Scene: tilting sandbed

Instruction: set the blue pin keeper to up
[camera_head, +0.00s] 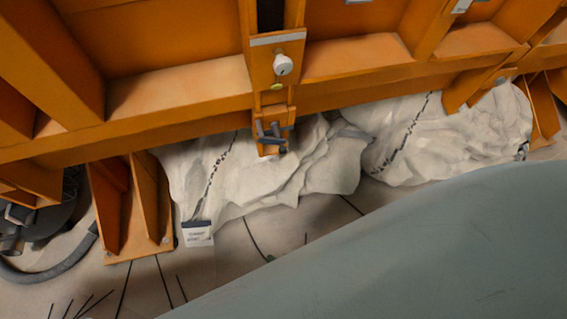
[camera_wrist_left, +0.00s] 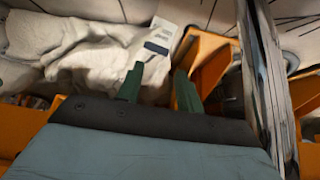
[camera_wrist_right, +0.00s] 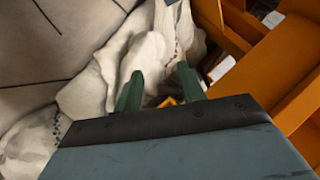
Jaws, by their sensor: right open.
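A small dark blue-grey fitting (camera_head: 272,136), possibly the blue pin keeper, sits on an orange bracket at the middle of the orange frame in the head view. Its blue colour and its setting are not clear. A white round knob (camera_head: 283,65) is above it. My left gripper (camera_wrist_left: 158,82) is open and empty in the left wrist view, over white sacking beside an orange bracket. My right gripper (camera_wrist_right: 159,82) is open and empty in the right wrist view, in front of white sacking. No fingertips show in the head view. The fitting is not identifiable in either wrist view.
The orange frame (camera_head: 170,105) spans the head view. Crumpled white sacking (camera_head: 300,170) lies below it. A white label with a dark blue edge (camera_head: 197,236) stands at the lower left, near a dark hose (camera_head: 50,270). My own grey-blue arm part covers the lower right.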

